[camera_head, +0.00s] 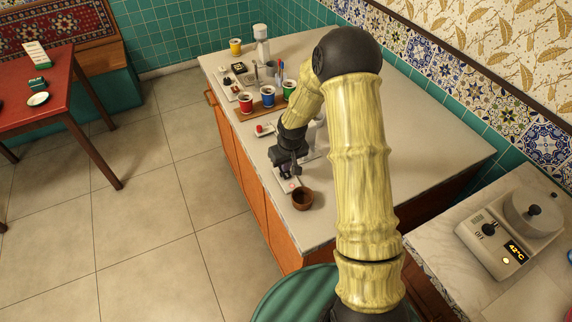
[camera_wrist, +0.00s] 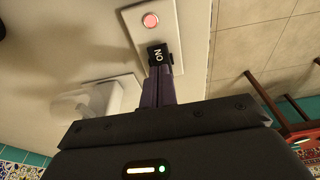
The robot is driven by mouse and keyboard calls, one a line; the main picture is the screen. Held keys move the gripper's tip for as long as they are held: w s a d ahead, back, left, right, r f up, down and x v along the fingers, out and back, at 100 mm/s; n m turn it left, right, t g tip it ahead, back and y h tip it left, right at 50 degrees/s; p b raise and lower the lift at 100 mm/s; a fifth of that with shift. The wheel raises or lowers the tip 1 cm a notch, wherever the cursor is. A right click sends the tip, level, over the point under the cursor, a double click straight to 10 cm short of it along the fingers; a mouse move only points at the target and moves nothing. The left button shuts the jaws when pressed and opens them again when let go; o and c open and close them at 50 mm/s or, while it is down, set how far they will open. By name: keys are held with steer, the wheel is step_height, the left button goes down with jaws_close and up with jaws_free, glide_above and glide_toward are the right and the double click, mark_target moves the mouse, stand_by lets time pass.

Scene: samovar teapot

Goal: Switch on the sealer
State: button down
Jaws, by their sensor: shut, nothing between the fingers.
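A pale control panel (camera_wrist: 141,20) lies on the counter under my gripper (camera_wrist: 163,72). It bears a round pinkish-red button or lamp (camera_wrist: 150,20) and a black switch (camera_wrist: 160,54) marked "ON", seen upside down. My purple fingers are together and empty, with their tips right at the black switch. I cannot tell whether they press it. In the head view my gripper (camera_head: 287,171) points down at the panel near the counter's front edge. A white body (camera_wrist: 100,102), perhaps part of the sealer, shows beside the fingers. In the head view my arm hides much of it.
A brown bowl (camera_head: 302,199) stands close by my gripper. Coloured cups, including a blue cup (camera_head: 267,96), stand farther back. An appliance (camera_head: 512,232) on the right counter reads "42°C" and "OFF". The counter's front right (camera_head: 318,232) is clear.

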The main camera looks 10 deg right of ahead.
mark_target(287, 173)
step_height(287, 173, up, 4)
steer(key=p, duration=0.3)
steer(key=shift+w+r, duration=0.1)
steer(key=shift+s+d+r, duration=0.1)
steer(key=shift+s+r, duration=0.1)
steer(key=shift+r, duration=0.05)
steer(key=s+d+r+b, duration=0.1)
steer(key=s+r, duration=0.3)
steer(key=r, duration=0.3)
steer(key=shift+s+r, duration=0.25)
steer(key=shift+r, duration=0.05)
steer(key=shift+d, duration=0.1)
steer(key=s+r+m, duration=0.1)
steer(key=s+r, duration=0.2)
steer(key=s, duration=0.5)
steer(key=s+d+r+m, duration=0.1)
steer(key=s+r, duration=0.3)
steer(key=s, duration=0.4)
steer(key=shift+s+d+m+t, duration=0.2)
steer(key=shift+m+t, duration=0.1)
steer(key=shift+m, duration=0.2)
